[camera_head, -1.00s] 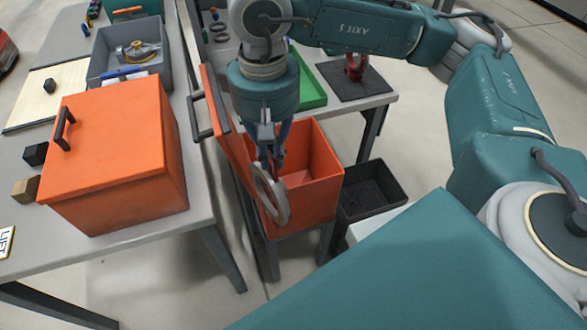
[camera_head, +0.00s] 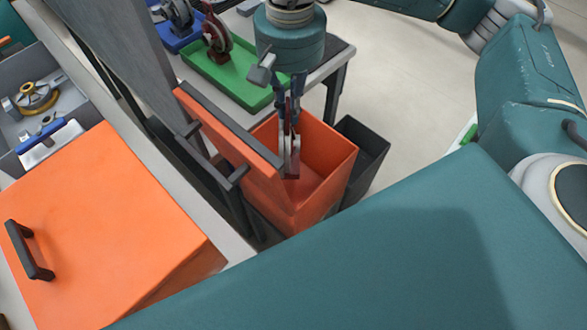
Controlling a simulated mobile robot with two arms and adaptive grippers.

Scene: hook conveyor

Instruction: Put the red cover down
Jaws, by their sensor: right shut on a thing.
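The likely red cover is the orange-red lid (camera_head: 228,135) of an open bin (camera_head: 325,175). It stands raised at the bin's left side, with a dark handle on its outer face. My right gripper (camera_head: 290,140) points down at the bin opening, just right of the lid. It is shut on a thin grey ring (camera_head: 292,160), seen nearly edge-on. I cannot tell how deep the ring is in the bin or whether it touches anything. My left gripper is not in view.
A closed orange box (camera_head: 110,220) with a dark handle stands on the left table. A grey tray (camera_head: 75,95) lies behind it. A green tray (camera_head: 200,70) with a dark red part sits at the back. A dark bin (camera_head: 365,155) stands right of the open bin.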

